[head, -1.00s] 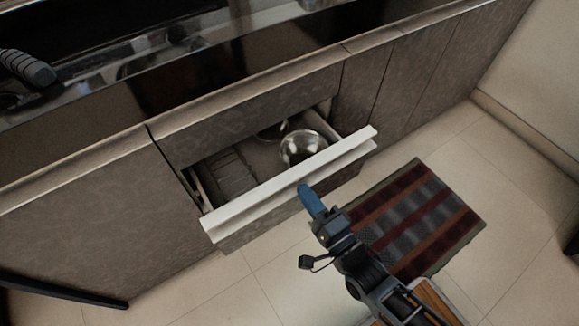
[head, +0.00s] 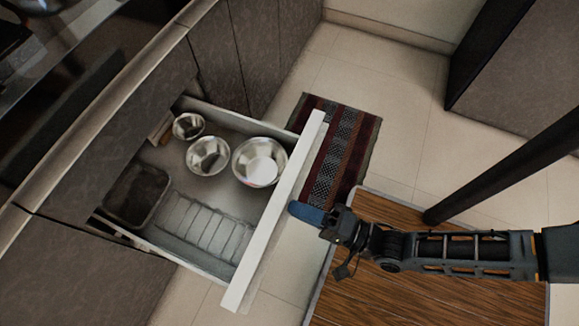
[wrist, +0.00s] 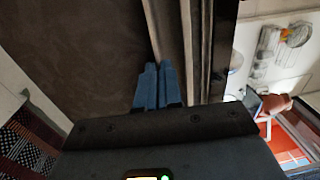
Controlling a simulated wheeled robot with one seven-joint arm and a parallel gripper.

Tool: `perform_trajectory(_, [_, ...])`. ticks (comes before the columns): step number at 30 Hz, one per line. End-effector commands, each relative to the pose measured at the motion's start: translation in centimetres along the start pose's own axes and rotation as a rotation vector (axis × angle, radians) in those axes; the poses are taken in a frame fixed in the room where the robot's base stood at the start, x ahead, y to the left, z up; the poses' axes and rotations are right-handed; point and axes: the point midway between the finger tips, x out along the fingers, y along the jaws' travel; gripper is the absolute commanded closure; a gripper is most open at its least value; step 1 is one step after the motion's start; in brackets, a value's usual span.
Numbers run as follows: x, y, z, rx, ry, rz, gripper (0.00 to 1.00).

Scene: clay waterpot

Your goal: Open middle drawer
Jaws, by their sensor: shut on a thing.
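In the head view the drawer (head: 276,215) stands far out from the dark grey cabinet (head: 110,125). Its pale front is a long light strip, and its inside is open to view. My gripper (head: 302,213) is at the outer side of this front, near its middle, with blue fingertips against it. In the wrist view the two blue fingers (wrist: 158,70) are close together and reach a ridge along the drawer front. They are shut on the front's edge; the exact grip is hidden.
Inside the drawer are metal bowls (head: 260,162), a dark tray (head: 136,194) and a ribbed grey organiser (head: 203,230). A striped mat (head: 345,150) lies on the tiled floor (head: 405,120) beyond the front. A dark unit (head: 525,60) stands at upper right.

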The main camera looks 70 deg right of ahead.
Motion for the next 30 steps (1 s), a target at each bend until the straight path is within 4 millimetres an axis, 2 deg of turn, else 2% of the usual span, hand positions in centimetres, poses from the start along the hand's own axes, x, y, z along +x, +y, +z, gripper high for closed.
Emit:
perform_trajectory(11, [-0.09,-0.23,0.08,0.0,-0.001,-0.006,1.0])
perform_trajectory(12, [-0.08,-0.23,0.08,0.0,-0.001,-0.006,0.94])
perform_trajectory(20, [-0.13,-0.12,0.05,0.0,-0.001,-0.003,0.69])
perform_trajectory(26, [-0.16,-0.07,0.04,0.0,-0.001,-0.001,0.69])
perform_trajectory(30, [-0.9,-0.01,0.05,0.0,-0.001,0.001,0.69])
